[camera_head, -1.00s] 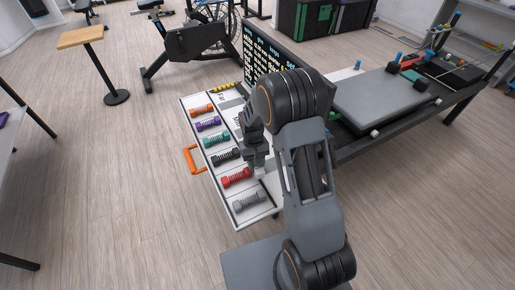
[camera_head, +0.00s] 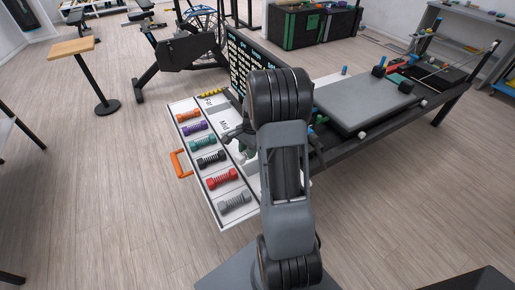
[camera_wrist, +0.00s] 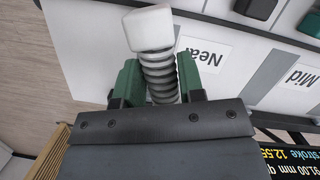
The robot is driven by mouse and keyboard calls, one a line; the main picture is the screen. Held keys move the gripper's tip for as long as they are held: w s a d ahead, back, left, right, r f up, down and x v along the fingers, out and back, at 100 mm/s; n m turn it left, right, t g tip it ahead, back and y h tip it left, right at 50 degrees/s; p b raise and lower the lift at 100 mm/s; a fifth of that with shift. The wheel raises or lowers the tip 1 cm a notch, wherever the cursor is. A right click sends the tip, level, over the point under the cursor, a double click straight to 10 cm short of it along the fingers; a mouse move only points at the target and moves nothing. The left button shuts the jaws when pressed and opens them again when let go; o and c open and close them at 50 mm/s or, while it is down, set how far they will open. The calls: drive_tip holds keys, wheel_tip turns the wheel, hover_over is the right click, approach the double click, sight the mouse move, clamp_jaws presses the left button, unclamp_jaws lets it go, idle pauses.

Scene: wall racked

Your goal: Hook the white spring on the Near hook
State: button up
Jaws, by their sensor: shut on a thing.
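In the wrist view the white spring (camera_wrist: 149,28) has a white block end, and its coil (camera_wrist: 161,82) looks grey and dark in shade. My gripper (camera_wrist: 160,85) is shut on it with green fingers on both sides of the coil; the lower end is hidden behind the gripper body. The "Near" label (camera_wrist: 205,51) lies on the white panel just right of the spring. I cannot make out the Near hook. In the head view my arm hides most of the gripper and the spring.
The white drawer (camera_head: 226,225) holds a row of coloured springs, including a red spring (camera_head: 222,179) and a grey spring (camera_head: 234,203). Its orange handle (camera_head: 179,164) sticks out left. A dark text panel (camera_head: 240,60) stands behind. A grey padded bench (camera_head: 365,100) is at right. Floor at left is open.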

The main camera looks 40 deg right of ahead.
drive_tip(key=d+m, duration=0.1)
drive_tip(key=s+d+m, duration=0.1)
drive_tip(key=d+r+m+t, duration=0.1)
drive_tip(key=d+m, duration=0.1)
drive_tip(key=shift+s+d, duration=0.1)
drive_tip(key=shift+s, duration=0.05)
drive_tip(key=shift+d+b+x, duration=0.2)
drive_tip(key=shift+b+x, duration=0.65)
drive_tip(key=shift+x, duration=0.45)
drive_tip(key=shift+d+b+x, duration=0.2)
drive_tip(key=shift+b+x, duration=0.6)
drive_tip(key=shift+x, duration=0.45)
drive_tip(key=shift+d+b+x, duration=0.2)
drive_tip(key=shift+b+x, duration=0.65)
drive_tip(key=shift+x, duration=0.45)
drive_tip(key=shift+s+f+b, duration=0.15)
drive_tip(key=shift+f+b, duration=0.25)
drive_tip(key=shift+f, duration=0.35)
drive_tip(key=o, duration=1.1)
drive_tip(key=p+v, duration=0.2)
drive_tip(key=v, duration=0.1)
drive_tip(key=a+p+v, duration=0.1)
drive_tip(key=p+v, duration=0.2)
drive_tip(key=a+p+v, duration=0.1)
drive_tip(key=p+v, duration=0.2)
drive_tip(key=shift+r, duration=0.6)
